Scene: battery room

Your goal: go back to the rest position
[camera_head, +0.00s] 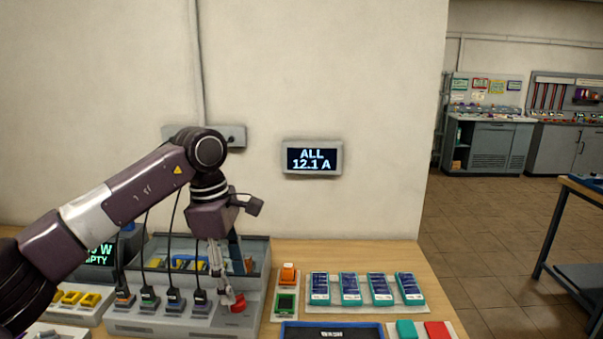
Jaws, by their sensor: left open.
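My left arm comes in from the left over the wooden table (402,262) and bends down at its wrist. My left gripper (228,294) points down, open, its fingertips close to a red button (238,304) at the right end of a grey charging unit (150,326). I cannot tell whether the fingertips touch the button. Several black plugs with cables stand in the unit's front. My right gripper is not in view.
A clear-walled bin (262,254) stands behind the gripper. An orange switch (288,274) and a rack of teal battery packs (349,289) lie to the right. A wall display (312,158) reads "ALL 12.1 A". Space above the table's right half is free.

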